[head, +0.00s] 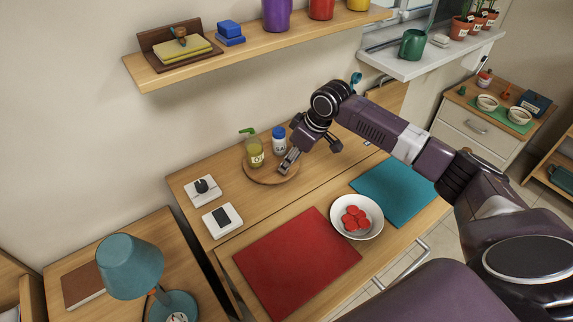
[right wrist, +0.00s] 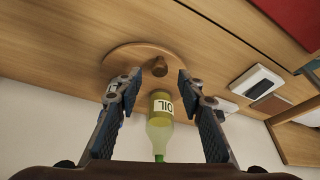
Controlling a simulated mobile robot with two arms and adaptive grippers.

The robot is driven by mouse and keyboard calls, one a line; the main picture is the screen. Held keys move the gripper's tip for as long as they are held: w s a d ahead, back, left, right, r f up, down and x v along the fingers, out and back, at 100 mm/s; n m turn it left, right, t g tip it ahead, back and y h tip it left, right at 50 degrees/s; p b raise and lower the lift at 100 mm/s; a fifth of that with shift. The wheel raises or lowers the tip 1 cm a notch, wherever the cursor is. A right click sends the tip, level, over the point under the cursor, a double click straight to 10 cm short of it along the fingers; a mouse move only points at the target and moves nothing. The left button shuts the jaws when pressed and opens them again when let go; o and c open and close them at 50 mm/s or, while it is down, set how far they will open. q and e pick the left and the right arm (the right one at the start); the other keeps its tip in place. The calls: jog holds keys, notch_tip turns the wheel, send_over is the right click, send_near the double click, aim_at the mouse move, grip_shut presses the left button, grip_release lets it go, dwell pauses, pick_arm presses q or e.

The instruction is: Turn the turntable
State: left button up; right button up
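The turntable (head: 271,174) is a round wooden disc on the counter near the wall. A yellow-green oil bottle (head: 254,152) with a green top and a white jar (head: 279,142) with a blue lid stand at it. In the right wrist view the disc (right wrist: 122,62) carries a small wooden knob (right wrist: 159,68), with the oil bottle (right wrist: 160,108) nearer the camera. My right gripper (head: 312,151) is open, its fingers spread above the disc's right side. In the wrist view the knob appears between the fingertips (right wrist: 158,78); contact cannot be told. My left gripper is not in view.
Two white switch-like pads (head: 203,191) (head: 222,220) lie left of the turntable. A red mat (head: 295,262), a white bowl (head: 341,228) with red pieces and a teal mat (head: 398,190) lie in front. A shelf (head: 258,45) hangs above.

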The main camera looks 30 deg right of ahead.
jog(key=shift+x, duration=1.75)
jog(key=shift+c, duration=0.4)
grip_shut()
